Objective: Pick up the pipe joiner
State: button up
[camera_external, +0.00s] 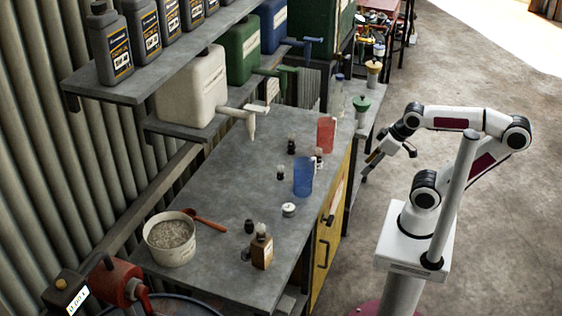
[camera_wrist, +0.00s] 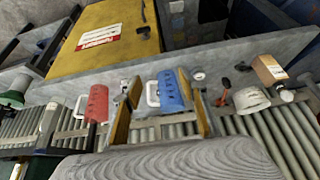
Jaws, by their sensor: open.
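No piece in view is clearly recognisable as the pipe joiner. Several small dark pieces stand on the grey workbench (camera_external: 222,180): one by the red jug (camera_external: 291,146), one left of the blue jug (camera_external: 281,173), and others near the brown bottle (camera_external: 249,226). They are too small to tell apart. My gripper (camera_external: 390,161) is open and empty, off the bench's right side and apart from everything on it. In the wrist view, its two fingers (camera_wrist: 167,97) frame the blue jug, which is farther off.
The red jug (camera_external: 326,135), blue jug (camera_external: 303,177), white lidded jar (camera_external: 289,209), brown bottle (camera_external: 262,252) and a white bucket (camera_external: 171,251) stand on the bench. A shelf with canisters (camera_external: 205,86) hangs over its back. The bench's middle is mostly clear.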

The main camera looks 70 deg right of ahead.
dwell(0.3)
jog(key=w+a+r+n+t+y, duration=0.1)
jog(key=w+a+r+t, duration=0.15)
jog(key=w, duration=0.65)
jog(key=w+a+r+t+y, duration=0.1)
jog(key=w+a+r+t, duration=0.2)
jog(key=w, duration=0.5)
jog(key=w+a+r+n+t, duration=0.1)
jog(key=w+a+r+t, duration=0.2)
jog(key=w, duration=0.6)
jog(key=n+g+y, duration=0.2)
jog(key=n+y, duration=0.1)
jog(key=y, duration=0.1)
send_near(249, 227)
jog(key=w, duration=0.1)
jog(key=w+d, duration=0.1)
jog(key=w, duration=0.1)
jog(key=shift+d+r, duration=0.15)
jog(key=shift+r, duration=0.05)
jog(key=shift+s+a+f, duration=0.15)
jog(key=shift+a+f, duration=0.1)
jog(key=shift+f, duration=0.25)
jog(key=shift+x, duration=1.3)
